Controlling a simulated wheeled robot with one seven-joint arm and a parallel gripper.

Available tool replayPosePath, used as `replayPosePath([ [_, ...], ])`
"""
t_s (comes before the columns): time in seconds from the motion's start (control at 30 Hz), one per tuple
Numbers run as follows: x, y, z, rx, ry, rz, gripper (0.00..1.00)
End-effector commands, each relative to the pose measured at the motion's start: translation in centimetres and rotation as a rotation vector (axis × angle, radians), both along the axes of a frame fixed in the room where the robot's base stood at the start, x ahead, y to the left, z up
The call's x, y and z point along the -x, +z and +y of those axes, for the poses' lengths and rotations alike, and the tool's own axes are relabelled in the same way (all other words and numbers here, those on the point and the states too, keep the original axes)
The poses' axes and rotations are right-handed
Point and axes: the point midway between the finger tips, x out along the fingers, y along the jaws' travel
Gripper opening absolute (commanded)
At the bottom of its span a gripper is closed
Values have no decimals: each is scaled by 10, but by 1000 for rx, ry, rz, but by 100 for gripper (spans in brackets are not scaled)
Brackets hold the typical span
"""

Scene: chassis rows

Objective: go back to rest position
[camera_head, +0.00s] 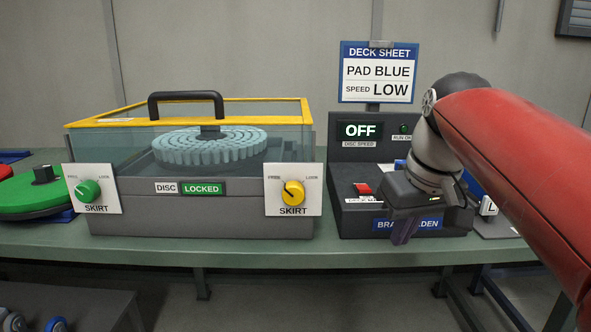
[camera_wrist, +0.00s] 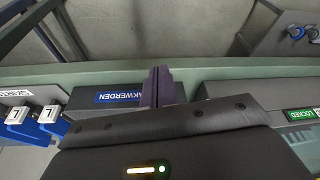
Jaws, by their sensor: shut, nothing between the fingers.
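My gripper (camera_head: 403,236) points down in front of the dark control box (camera_head: 352,222), at the right of the bench in the head view. My red arm reaches in from the right edge. In the wrist view the purple fingers of my gripper (camera_wrist: 158,74) are together with nothing between them. The box's blue name label (camera_wrist: 130,97) lies just left of them there. In the head view my wrist covers part of the box's right side. A red switch (camera_head: 362,189) shows on its top, and its display (camera_head: 363,130) reads OFF.
A clear-walled case (camera_head: 290,148) with a yellow rim holds a ridged blue disc (camera_head: 205,147); its label reads LOCKED. Green (camera_head: 88,190) and yellow (camera_head: 293,192) SKIRT knobs flank its front. A deck sheet sign (camera_head: 378,72) stands behind the box. Floor shows below the bench (camera_head: 260,249).

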Motion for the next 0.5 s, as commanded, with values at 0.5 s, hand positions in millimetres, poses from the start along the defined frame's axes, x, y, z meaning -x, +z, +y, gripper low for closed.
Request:
replayPosePath([
  [0.5, 126, -170, 11, -11, -238, -174, 0],
])
